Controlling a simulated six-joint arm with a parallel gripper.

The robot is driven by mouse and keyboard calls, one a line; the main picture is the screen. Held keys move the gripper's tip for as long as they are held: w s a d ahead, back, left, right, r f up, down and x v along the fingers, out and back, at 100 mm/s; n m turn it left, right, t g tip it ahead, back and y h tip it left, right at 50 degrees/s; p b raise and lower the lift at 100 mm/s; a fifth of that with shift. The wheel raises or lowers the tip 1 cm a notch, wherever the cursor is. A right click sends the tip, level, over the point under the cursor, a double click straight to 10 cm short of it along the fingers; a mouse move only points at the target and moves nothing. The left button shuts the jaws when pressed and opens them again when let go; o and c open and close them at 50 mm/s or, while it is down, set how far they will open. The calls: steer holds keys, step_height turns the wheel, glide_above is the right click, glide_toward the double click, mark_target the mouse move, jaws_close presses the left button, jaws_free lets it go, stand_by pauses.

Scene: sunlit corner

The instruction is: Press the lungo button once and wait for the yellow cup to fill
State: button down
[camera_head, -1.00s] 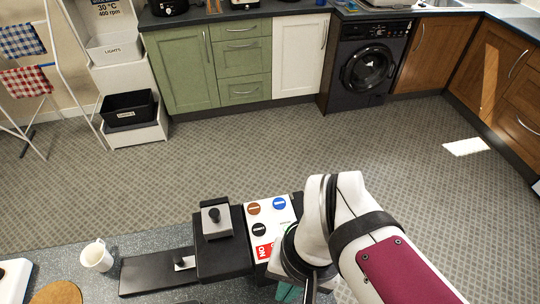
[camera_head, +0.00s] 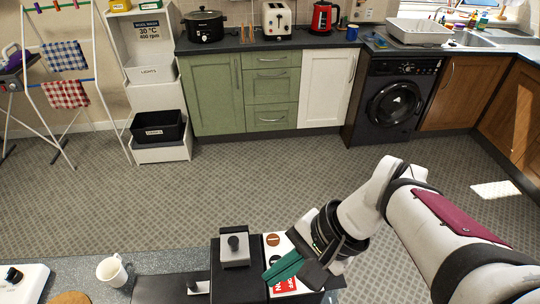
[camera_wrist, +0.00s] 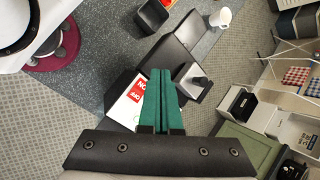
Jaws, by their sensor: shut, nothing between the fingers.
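The black coffee machine (camera_head: 228,275) stands at the near edge of the head view, with a knobbed block on top. Its white button panel (camera_head: 269,252) has a brown round button (camera_head: 273,240) and a red label (camera_head: 291,284); my gripper covers much of the rest, and I cannot make out the lungo button. The panel also shows in the wrist view (camera_wrist: 118,110). My gripper (camera_head: 268,279), with teal fingers, is shut and empty over the panel; contact is unclear. A pale cream mug (camera_head: 112,271) stands left of the machine. No clearly yellow cup shows.
A white device with a black knob (camera_head: 14,275) and a round brown mat (camera_head: 70,298) lie on the speckled counter (camera_head: 60,262). Open floor lies beyond, then cabinets and a black washing machine (camera_head: 393,100).

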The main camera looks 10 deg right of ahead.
steer(key=w+d+r+m+t+y, duration=0.2)
steer(key=w+m, duration=0.1)
steer(key=w, duration=0.4)
steer(key=shift+s+d+f, duration=0.1)
steer(key=shift+f, duration=4.3)
steer(key=shift+f, duration=0.1)
steer(key=shift+f, duration=0.3)
steer(key=shift+f, duration=0.3)
steer(key=shift+r, duration=0.75)
